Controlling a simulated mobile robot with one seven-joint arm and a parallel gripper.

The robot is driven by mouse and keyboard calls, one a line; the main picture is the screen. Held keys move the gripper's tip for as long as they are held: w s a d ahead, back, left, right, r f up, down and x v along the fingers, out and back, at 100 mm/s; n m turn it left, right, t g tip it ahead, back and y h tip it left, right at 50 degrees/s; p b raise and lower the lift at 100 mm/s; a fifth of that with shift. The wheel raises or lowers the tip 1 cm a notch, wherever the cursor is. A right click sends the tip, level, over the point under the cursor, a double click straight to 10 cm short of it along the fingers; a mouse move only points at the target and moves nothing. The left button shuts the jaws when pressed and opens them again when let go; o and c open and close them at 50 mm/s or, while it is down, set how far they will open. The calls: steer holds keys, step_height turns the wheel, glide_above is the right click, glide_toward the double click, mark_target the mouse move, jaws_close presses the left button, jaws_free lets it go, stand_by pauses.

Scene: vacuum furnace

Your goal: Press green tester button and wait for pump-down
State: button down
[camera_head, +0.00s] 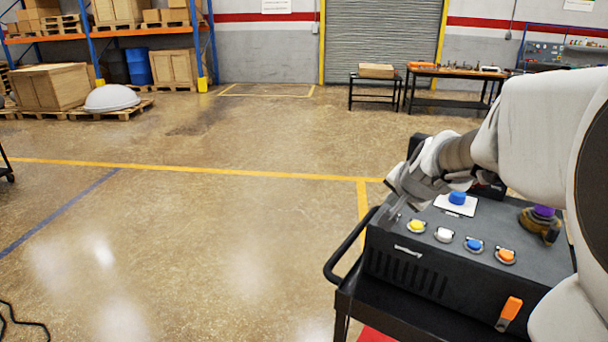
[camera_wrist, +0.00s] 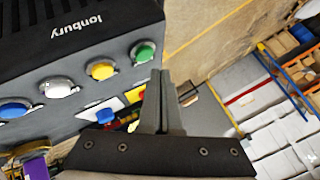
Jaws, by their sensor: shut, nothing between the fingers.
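The black tester box (camera_head: 455,285) sits on a cart at the right of the head view. Its row of buttons shows yellow (camera_head: 416,227), white (camera_head: 444,234), blue (camera_head: 474,244) and orange (camera_head: 506,255). The green button (camera_wrist: 143,52) shows in the wrist view at the end of the row, beside the yellow one; in the head view my gripper hides it. My gripper (camera_head: 394,210) is shut and empty, pointing down at that end of the box. In the wrist view its fingertips (camera_wrist: 159,73) are just beside the green button; I cannot tell if they touch it.
A blue knob (camera_head: 458,197) on a white plate and a purple-topped brass fitting (camera_head: 541,222) stand on the box. An orange switch (camera_head: 509,311) is on its front. The cart's handle (camera_head: 345,245) juts left.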

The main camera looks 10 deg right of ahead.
step_height(320, 180, up, 4)
steer(key=p, duration=0.3)
steer(key=shift+r, duration=0.2)
steer(key=shift+f, duration=0.1)
steer(key=s+a+n+g, duration=0.1)
steer(key=s+a+n, duration=0.4)
steer(key=s, duration=0.7)
steer(key=s+a+n+g+y, duration=0.1)
steer(key=s+a+n, duration=0.5)
steer(key=s, duration=0.6)
steer(key=a+g, duration=0.1)
steer(key=a, duration=0.1)
steer(key=shift+a+f+y, duration=0.25)
steer(key=shift+a+y, duration=0.05)
steer(key=shift+a, duration=0.1)
steer(key=shift+d, duration=0.15)
